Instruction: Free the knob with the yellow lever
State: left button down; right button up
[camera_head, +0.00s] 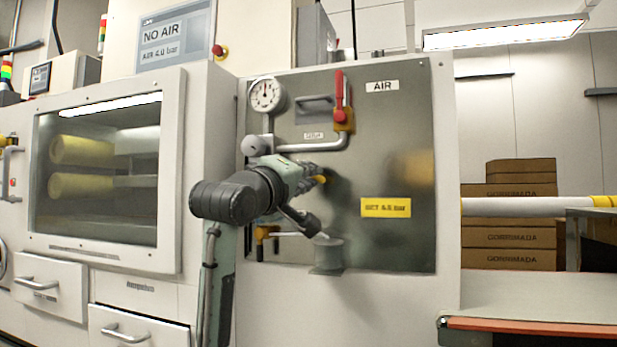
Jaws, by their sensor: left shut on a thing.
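My left gripper (313,176) is in front of the steel AIR panel (380,130), its fingers pointing right. The knob cannot be made out; my gripper and wrist cover that part of the panel. A second yellow handle (265,233) sits lower left on the panel, on a small pipe, apart from the fingers. My right gripper is not in view.
Above are a round gauge (266,94), a grey pipe (320,146) and a red lever (340,92) standing upright. A yellow label (386,207) is right of the gripper. A grey cup (328,252) sits below. A belt (530,327) is at lower right.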

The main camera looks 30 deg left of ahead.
pick_arm(q)
jog(key=c, duration=1.6)
grip_release()
jog(key=shift+s, duration=0.1)
jog(key=v, duration=0.7)
jog(key=shift+s, duration=0.15)
